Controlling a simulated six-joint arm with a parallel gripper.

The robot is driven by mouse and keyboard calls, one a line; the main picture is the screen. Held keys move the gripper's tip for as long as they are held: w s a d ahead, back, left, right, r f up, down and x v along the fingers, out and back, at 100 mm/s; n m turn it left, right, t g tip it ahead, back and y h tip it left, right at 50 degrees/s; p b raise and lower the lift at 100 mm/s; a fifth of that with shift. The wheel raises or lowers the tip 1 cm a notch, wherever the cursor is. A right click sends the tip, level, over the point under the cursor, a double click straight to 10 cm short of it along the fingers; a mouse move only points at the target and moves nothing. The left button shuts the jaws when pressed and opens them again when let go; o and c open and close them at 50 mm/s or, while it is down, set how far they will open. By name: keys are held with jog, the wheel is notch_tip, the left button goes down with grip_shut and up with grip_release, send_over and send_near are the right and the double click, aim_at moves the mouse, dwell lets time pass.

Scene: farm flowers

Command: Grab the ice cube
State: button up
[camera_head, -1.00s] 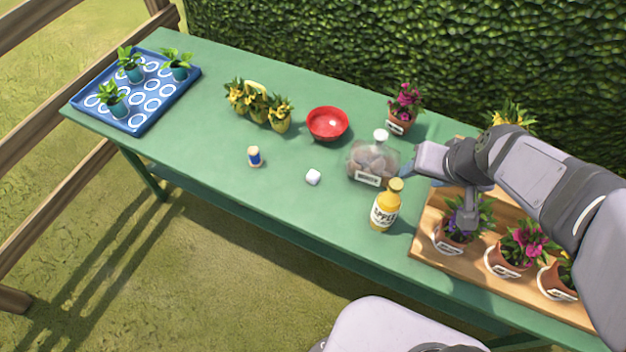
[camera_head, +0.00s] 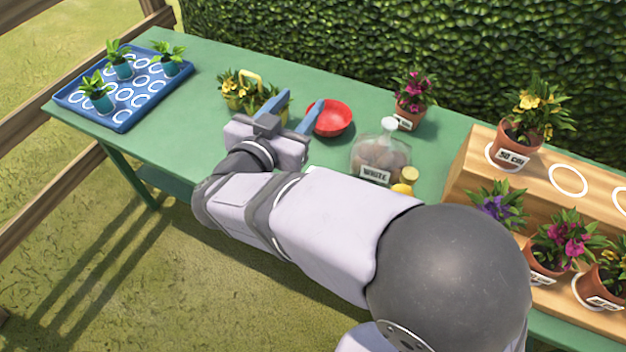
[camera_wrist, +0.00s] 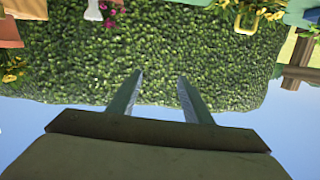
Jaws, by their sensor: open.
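The ice cube cannot be seen now; my arm covers the part of the green table (camera_head: 330,155) where the small white cube stood in the earlier head view. My gripper (camera_head: 298,102) is open and empty above the table, its blue fingers pointing toward the hedge, between the yellow flower pots and the red bowl as seen in the head view. In the wrist view my gripper (camera_wrist: 158,78) shows two parted fingers with nothing between them, against the hedge and sky.
The red bowl (camera_head: 330,120) is close to the right finger. A blue tray (camera_head: 122,120) holds seedlings at far left.

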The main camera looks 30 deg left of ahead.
jog(key=shift+h, duration=0.6)
jog(key=s+f, duration=0.1)
jog(key=f, duration=1.5)
jog(key=s+f, duration=0.1)
jog(key=f, duration=0.7)
jog(key=shift+s+d, duration=0.2)
jog(key=shift+s, duration=0.1)
jog(key=shift+w+d+f+p, duration=0.1)
jog(key=shift+w+f+p, duration=0.1)
jog(key=shift+w, duration=1)
jog(key=shift+w+d+f+p, duration=0.1)
jog(key=shift+w+p, duration=0.1)
jog(key=shift+w, duration=1.05)
jog(key=shift+w+f+p, duration=0.15)
jog(key=shift+w+p, duration=0.05)
jog(key=shift+w, duration=1)
jog(key=c, duration=1.1)
